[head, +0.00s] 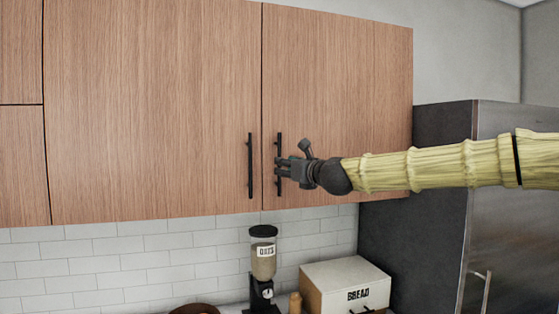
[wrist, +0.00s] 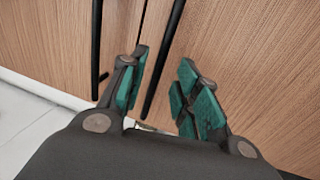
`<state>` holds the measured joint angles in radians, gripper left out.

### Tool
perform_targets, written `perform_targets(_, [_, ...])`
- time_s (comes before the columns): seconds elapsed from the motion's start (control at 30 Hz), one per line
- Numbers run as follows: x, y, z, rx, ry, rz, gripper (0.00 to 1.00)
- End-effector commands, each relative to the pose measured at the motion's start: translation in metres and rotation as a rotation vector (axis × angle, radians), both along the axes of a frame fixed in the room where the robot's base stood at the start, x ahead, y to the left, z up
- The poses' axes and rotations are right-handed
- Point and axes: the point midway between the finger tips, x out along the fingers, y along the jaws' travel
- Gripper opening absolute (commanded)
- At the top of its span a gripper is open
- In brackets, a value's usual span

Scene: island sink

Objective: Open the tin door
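A white box marked BREAD (head: 323,289) with a light wooden top stands on the counter below the wall cabinet, cut off by the bottom of the head view. It is the only tin-like box here, and a dark handle shows at its front's lower edge. My gripper (head: 283,169) is up at the right cabinet door's black bar handle (head: 278,143), well above the box. In the wrist view my gripper (wrist: 165,95) is open, its teal finger pads apart. The right handle (wrist: 165,60) runs between them, nearer the left finger; I cannot tell whether they touch.
The right cabinet door (head: 340,80) and left cabinet door (head: 150,100) are shut. The left door's handle (head: 250,165) is close beside my gripper. An oats dispenser (head: 263,262) stands left of the box. A fridge (head: 510,220) is at the right.

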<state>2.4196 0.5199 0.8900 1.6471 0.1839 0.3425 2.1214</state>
Motion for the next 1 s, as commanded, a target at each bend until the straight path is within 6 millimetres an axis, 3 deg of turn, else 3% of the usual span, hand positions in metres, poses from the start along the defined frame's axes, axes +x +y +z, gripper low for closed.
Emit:
perform_targets(0.3, [0.034,0.019,0.002,0.000,0.000,-0.001,0.32])
perform_targets(0.73, [0.041,0.023,0.000,-0.001,0.000,0.000,0.32])
perform_targets(0.9, [0.041,0.023,0.000,-0.001,0.000,0.000,0.03])
perform_targets(1.0, [0.041,0.023,0.000,-0.001,0.000,0.000,0.00])
